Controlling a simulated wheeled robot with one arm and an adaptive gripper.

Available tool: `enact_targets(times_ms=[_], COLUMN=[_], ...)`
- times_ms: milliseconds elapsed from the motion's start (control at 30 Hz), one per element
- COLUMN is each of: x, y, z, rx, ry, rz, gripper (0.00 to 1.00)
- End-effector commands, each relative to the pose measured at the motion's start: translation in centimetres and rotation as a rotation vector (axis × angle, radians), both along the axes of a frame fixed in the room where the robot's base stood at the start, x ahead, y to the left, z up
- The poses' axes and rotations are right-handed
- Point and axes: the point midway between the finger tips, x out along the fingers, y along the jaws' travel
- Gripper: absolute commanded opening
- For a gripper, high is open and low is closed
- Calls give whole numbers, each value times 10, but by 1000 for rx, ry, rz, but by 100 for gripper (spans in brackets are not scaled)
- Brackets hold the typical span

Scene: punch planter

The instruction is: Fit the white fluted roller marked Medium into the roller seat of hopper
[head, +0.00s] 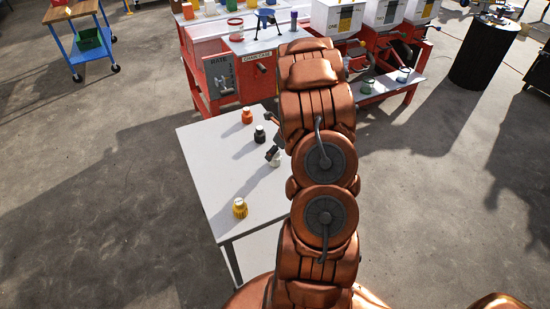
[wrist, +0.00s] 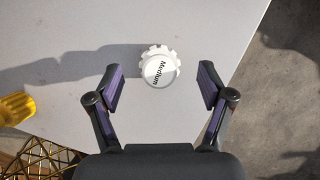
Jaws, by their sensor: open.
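The white fluted roller (wrist: 160,67) stands on the pale table, its "Medium" label facing up in the wrist view. In the head view the roller (head: 275,163) shows small, partly covered by my gripper. My gripper (wrist: 162,84) is open. Its two purple-padded fingers are on either side of the roller, with a gap on each side, and the roller lies slightly beyond the fingertips in the picture. In the head view my gripper (head: 271,153) is over the table's right part. White hoppers (head: 335,18) stand on the red machine at the back; I cannot make out a roller seat.
The table (head: 205,160) also holds an orange roller (head: 247,117), a black roller (head: 259,134) and a yellow roller (head: 240,208). The red machine (head: 235,75) stands behind the table. My arm covers the table's right side. Open floor lies to the left.

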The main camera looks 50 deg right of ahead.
Motion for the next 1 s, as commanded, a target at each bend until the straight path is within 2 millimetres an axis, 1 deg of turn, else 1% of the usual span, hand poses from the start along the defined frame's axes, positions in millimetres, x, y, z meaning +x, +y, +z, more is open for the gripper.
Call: enact_targets(times_ms=[33,233,567,1000], x=[1,8,9,9], y=[2,2,1,1], z=[-7,-22,-24,-24], rx=[4,1,-1,0], ry=[1,1,0,0], rz=[1,0,0,0], gripper=[80,80,80,35])
